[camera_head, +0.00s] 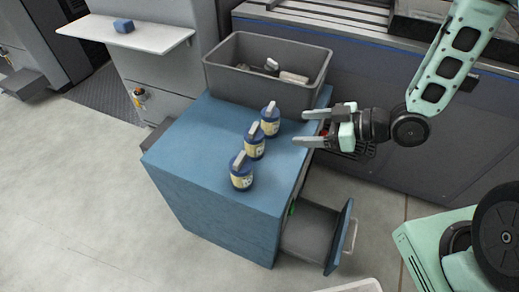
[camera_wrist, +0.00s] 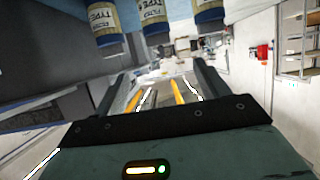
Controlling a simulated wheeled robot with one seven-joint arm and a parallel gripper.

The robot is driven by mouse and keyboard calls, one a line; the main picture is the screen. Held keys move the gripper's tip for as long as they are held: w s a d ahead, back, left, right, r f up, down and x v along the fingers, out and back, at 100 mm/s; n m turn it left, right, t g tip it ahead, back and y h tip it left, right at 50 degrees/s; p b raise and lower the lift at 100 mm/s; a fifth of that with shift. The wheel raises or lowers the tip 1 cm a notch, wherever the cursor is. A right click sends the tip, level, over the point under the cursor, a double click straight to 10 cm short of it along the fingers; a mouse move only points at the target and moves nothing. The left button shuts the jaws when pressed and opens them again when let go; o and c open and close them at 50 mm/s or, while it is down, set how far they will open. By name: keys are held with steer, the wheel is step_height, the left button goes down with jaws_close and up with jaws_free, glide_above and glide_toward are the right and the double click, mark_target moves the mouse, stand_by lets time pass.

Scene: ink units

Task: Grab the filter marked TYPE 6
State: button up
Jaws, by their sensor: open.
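Three dark blue filters with cream labels and pale tops stand in a row on the blue cabinet top: a back one (camera_head: 270,121), a middle one (camera_head: 254,145) and a front one (camera_head: 241,175). In the wrist view, three labelled filters show along the top edge, at left (camera_wrist: 104,22), middle (camera_wrist: 154,18) and right (camera_wrist: 208,12), cut off by the frame. The word TYPE shows on the left label; I cannot surely read which one is marked 6. My gripper (camera_head: 299,128) is open and empty, to the right of the back filter and apart from it.
A grey bin (camera_head: 222,83) with some items stands behind the filters on the blue cabinet (camera_head: 195,150). An open drawer (camera_head: 312,238) juts out at the cabinet's lower right.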

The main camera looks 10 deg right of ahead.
mark_target(256, 131)
steer(key=b+x, duration=0.9)
steer(key=x, duration=0.3)
steer(key=shift+a+f+b, duration=0.1)
steer(key=shift+b, duration=0.3)
steer(key=x, duration=0.2)
steer(key=b+x, duration=0.1)
steer(key=x, duration=0.1)
steer(key=shift+w+f, duration=0.2)
steer(key=shift+f, duration=0.2)
steer(key=shift+w+a+f+b, duration=0.1)
steer(key=shift+w+a+b, duration=0.1)
steer(key=shift+a+b, duration=0.1)
steer(key=shift+d, duration=0.1)
steer(key=c, duration=1.1)
